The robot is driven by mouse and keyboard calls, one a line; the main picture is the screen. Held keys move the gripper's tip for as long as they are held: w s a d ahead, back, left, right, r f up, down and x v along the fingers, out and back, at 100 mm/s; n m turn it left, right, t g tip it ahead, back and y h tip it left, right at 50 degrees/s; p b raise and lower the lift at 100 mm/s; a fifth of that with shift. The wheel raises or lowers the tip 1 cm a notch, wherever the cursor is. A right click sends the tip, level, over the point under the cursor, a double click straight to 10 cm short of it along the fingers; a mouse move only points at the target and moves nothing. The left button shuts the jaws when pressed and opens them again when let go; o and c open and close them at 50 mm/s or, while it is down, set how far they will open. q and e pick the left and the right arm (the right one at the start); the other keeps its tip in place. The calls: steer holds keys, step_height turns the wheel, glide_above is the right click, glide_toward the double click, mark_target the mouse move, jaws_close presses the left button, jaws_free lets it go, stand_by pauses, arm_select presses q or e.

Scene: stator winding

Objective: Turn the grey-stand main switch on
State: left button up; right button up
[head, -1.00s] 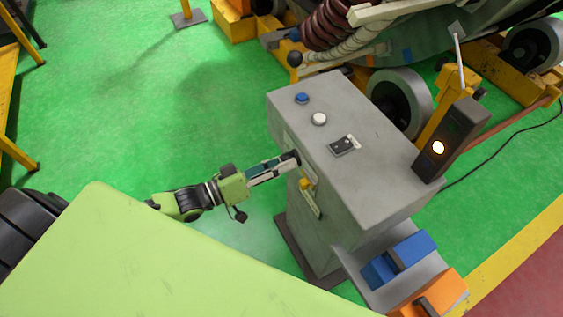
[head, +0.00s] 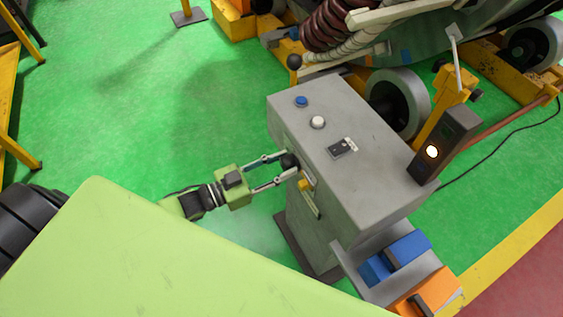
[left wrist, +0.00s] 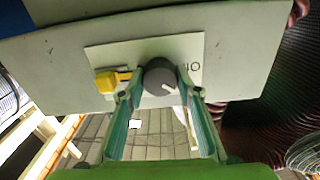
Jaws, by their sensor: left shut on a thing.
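The grey stand (head: 375,180) is a tall cabinet in the middle of the head view. Its main switch, a round dark knob (head: 290,160), sits on the side face towards my left arm. In the left wrist view the knob (left wrist: 158,76) is grey, with a white mark pointing to the lower right, on a pale plate. Marks like "IO" show right of it. My left gripper (head: 283,170) is shut on the knob, one finger on each side; its fingers also show in the left wrist view (left wrist: 160,85). My right gripper is not in view.
A yellow part (left wrist: 112,80) sits close left of the knob, beside a finger. The stand's top has a blue button (head: 301,101), a white button (head: 318,122) and a black rocker (head: 341,148). A dark box (head: 445,145) with a lit lamp stands behind. Green floor (head: 130,120) is clear at left.

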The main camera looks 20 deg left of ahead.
arm_select(q)
steer(key=m, duration=0.4)
steer(key=shift+m+p, duration=0.3)
steer(key=shift+m, duration=2.6)
steer(key=o, duration=1.1)
steer(key=v, duration=1.2)
steer(key=shift+f, duration=0.1)
